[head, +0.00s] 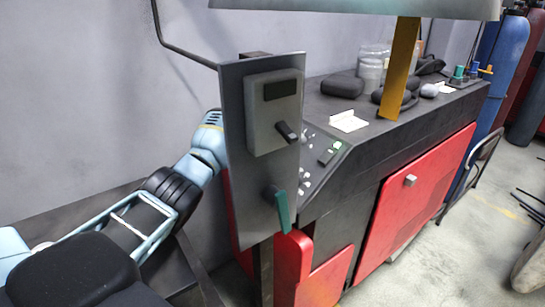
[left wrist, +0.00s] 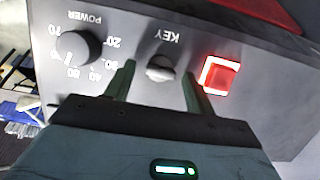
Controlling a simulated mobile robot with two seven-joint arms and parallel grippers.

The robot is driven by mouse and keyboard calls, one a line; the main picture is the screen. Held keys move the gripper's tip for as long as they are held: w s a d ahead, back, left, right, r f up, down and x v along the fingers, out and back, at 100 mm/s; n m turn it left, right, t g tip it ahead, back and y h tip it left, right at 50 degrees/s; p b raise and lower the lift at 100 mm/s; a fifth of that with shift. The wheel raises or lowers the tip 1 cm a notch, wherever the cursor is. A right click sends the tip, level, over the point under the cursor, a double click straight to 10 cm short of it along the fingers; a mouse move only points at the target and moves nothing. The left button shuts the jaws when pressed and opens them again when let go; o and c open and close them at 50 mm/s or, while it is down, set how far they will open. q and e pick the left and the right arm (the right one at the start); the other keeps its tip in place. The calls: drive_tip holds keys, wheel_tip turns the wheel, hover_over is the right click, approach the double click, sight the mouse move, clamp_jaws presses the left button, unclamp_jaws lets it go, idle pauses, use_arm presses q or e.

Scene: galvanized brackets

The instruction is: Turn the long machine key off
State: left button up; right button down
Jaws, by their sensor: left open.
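The machine key (left wrist: 160,69) is a small grey knob under the upside-down KEY label in the left wrist view. My left gripper (left wrist: 159,76) is open, with one dark green finger on each side of the key. I cannot tell whether the fingers touch it. A lit red square button (left wrist: 220,75) is right of the key, close to the right finger. In the head view my left arm passes behind an upright grey panel, which hides the gripper and the key. My right gripper is not in view.
The upright panel (head: 235,150) carries a box with a black switch (head: 287,132) and a teal lever (head: 278,207). A power dial (left wrist: 76,47) sits left of the key. Behind the panel stands a black and red machine (head: 395,145) with jars on top.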

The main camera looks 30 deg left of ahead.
use_arm(q)
drive_tip(key=shift+c, duration=0.4)
drive_tip(key=c, duration=0.9)
drive_tip(key=shift+n, duration=0.4)
drive_tip(key=n+h, duration=0.1)
drive_tip(key=n, duration=0.2)
drive_tip(key=shift+a, duration=0.15)
drive_tip(key=n+h, duration=0.1)
drive_tip(key=n, duration=0.3)
drive_tip(key=shift+a+p, duration=0.15)
drive_tip(key=shift+p, duration=0.2)
drive_tip(key=n, duration=0.1)
drive_tip(key=n+h, duration=0.1)
drive_tip(key=n, duration=0.2)
drive_tip(key=shift+s+a+f+n, duration=0.15)
drive_tip(key=shift+f+n, duration=0.1)
drive_tip(key=shift+n, duration=0.15)
drive_tip(key=shift+f+n+t+h, duration=0.1)
drive_tip(key=shift+n+t+h, duration=0.25)
drive_tip(key=shift+n, duration=0.7)
drive_tip(key=shift+n+t+h, duration=0.25)
drive_tip(key=shift+n+t, duration=0.1)
drive_tip(key=shift+n, duration=0.7)
